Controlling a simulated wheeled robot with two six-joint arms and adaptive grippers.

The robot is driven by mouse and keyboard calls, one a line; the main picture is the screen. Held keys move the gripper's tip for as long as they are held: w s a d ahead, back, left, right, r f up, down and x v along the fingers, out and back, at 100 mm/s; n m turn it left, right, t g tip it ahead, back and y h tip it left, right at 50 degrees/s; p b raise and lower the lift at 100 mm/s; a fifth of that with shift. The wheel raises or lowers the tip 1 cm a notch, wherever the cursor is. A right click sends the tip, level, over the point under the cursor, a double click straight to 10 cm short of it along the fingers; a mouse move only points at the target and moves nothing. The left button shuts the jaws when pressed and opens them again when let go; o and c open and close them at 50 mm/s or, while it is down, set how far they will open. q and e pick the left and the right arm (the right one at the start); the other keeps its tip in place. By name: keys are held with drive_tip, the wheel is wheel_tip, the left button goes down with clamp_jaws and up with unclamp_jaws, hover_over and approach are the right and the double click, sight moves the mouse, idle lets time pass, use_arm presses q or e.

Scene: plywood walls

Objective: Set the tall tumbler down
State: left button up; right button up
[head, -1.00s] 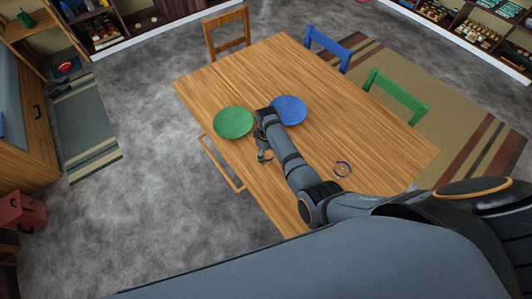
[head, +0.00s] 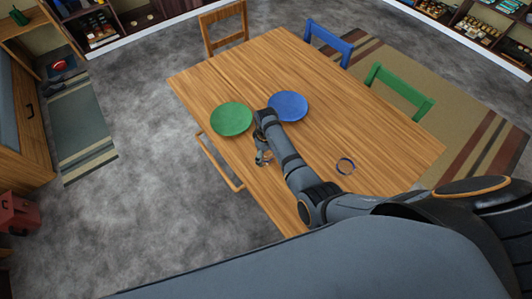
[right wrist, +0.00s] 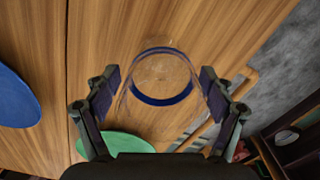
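The tall tumbler (right wrist: 162,98) is clear glass with a dark blue band and shows in the right wrist view between my right gripper's fingers (right wrist: 161,88). The finger pads appear to press on its sides. In the head view my right gripper (head: 264,158) is over the near left part of the wooden table (head: 330,115), and the tumbler is hardly visible there. I cannot tell whether its base touches the tabletop. My left gripper is not in view.
A green plate (head: 231,119) and a blue plate (head: 288,106) lie beyond my right gripper. Wooden (head: 224,28), blue (head: 329,41) and green (head: 399,90) chairs surround the table. The table's middle is clear.

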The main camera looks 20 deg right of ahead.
drive_tip(key=shift+r, duration=0.1)
drive_tip(key=shift+r, duration=0.35)
wheel_tip(320, 180, up, 12)
drive_tip(key=p, duration=0.9)
drive_tip(key=shift+f, duration=0.15)
